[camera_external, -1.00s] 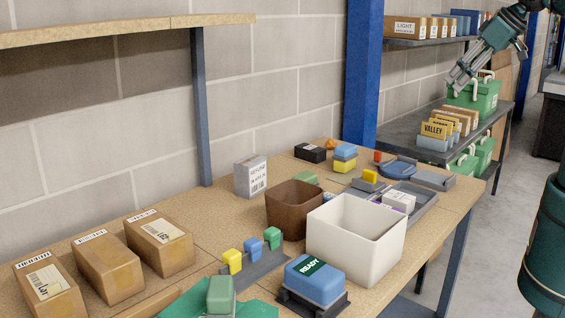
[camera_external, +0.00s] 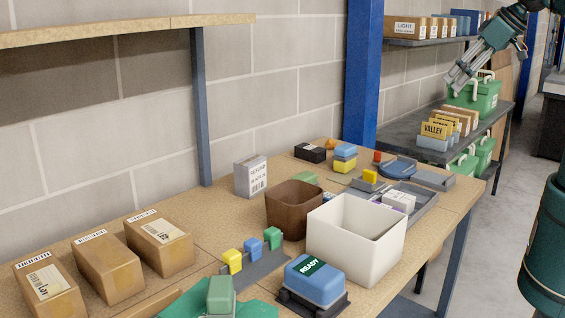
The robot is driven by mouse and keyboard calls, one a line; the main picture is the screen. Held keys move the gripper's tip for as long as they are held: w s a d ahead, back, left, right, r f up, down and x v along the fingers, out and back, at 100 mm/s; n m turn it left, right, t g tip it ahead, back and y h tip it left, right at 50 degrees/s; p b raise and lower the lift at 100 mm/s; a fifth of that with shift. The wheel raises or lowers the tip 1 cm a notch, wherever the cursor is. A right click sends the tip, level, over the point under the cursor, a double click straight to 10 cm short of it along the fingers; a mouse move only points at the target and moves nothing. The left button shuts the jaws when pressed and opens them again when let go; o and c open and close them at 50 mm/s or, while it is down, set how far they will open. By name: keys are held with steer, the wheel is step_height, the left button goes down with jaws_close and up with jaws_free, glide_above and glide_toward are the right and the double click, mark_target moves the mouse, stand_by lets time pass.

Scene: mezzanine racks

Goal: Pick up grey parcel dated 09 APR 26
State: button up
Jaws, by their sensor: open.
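A grey parcel (camera_external: 250,177) stands upright on the wooden table by the wall, behind the brown bin. Its front carries dark print and a barcode; the print is too small to read for certain. My gripper (camera_external: 459,82) is at the upper right, in front of the rack shelves, pointing down and left. It is open and empty, well apart from the grey parcel.
A brown bin (camera_external: 292,208) and a white bin (camera_external: 340,255) stand in front of the parcel. Brown cartons (camera_external: 107,268) are at left. A black box (camera_external: 311,152) lies to the right. A wooden shelf (camera_external: 110,31) overhangs the left side; a blue post (camera_external: 362,75) rises behind the table.

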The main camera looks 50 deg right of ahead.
steer(key=w+a+r+n, duration=0.3)
steer(key=w, duration=0.4)
steer(key=n+g, duration=0.5)
steer(key=n, duration=0.7)
glide_above(251, 159)
steer(key=s+d, duration=0.6)
steer(key=d, duration=0.6)
step_height(251, 159, down, 13)
steer(key=w+a+f+n, duration=0.1)
steer(key=w+a+f, duration=0.1)
steer(key=f, duration=0.3)
steer(key=w+a+f+n+g, duration=0.1)
steer(key=w+a+f+n, duration=0.1)
steer(key=a+f, duration=0.3)
steer(key=w+a+f+n+b, duration=0.1)
steer(key=a+f, duration=0.3)
steer(key=f, duration=0.1)
steer(key=shift+w+a+n+g, duration=0.25)
steer(key=shift+w+n+g, duration=0.05)
steer(key=shift+w+g, duration=0.1)
steer(key=shift+a+f, duration=0.35)
steer(key=shift+f, duration=0.15)
steer(key=shift+f, duration=1.25)
steer(key=shift+f, duration=0.15)
